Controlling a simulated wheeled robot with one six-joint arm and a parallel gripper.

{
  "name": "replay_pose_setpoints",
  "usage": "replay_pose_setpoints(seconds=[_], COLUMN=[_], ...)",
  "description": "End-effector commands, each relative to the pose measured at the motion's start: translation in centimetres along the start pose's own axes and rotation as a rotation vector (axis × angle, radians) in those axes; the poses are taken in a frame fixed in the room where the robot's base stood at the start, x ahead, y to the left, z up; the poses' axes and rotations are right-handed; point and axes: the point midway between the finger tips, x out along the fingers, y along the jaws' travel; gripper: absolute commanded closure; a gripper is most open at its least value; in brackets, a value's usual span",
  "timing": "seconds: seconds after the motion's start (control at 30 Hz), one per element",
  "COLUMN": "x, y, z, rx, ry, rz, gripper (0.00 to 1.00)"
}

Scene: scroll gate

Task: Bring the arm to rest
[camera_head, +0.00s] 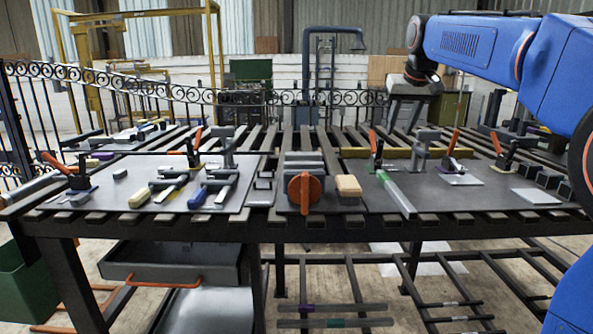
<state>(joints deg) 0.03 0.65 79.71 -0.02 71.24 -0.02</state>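My blue arm (465,45) reaches in from the right edge across the upper right of the picture. Its dark wrist joints (422,72), with orange rings, are at its left end, above the far side of the table. A second blue link of mine (575,305) shows at the lower right corner. I cannot make out gripper fingers or anything held. The long slatted metal work table (455,228) stands below the arm, and the visible arm links are apart from its top.
Orange-handled clamps (376,148), an orange disc (304,193), a tan block (348,186) and several hand tools (214,188) lie on the table. A scrolled iron fence (35,110) runs behind. A green bin (27,285) is at the lower left.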

Motion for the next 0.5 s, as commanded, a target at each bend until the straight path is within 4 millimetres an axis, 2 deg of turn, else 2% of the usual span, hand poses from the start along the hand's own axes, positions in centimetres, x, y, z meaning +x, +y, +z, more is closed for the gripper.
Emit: replay_pose_setpoints(seconds=[0.17, 0.5], x=[-0.8, -1.1], y=[0.0, -0.1], z=[4.5, 18.1], rx=[0.0, -0.001], ry=[-0.006, -0.03], rz=[0.0, 0.0], gripper=[0.67, 0.67])
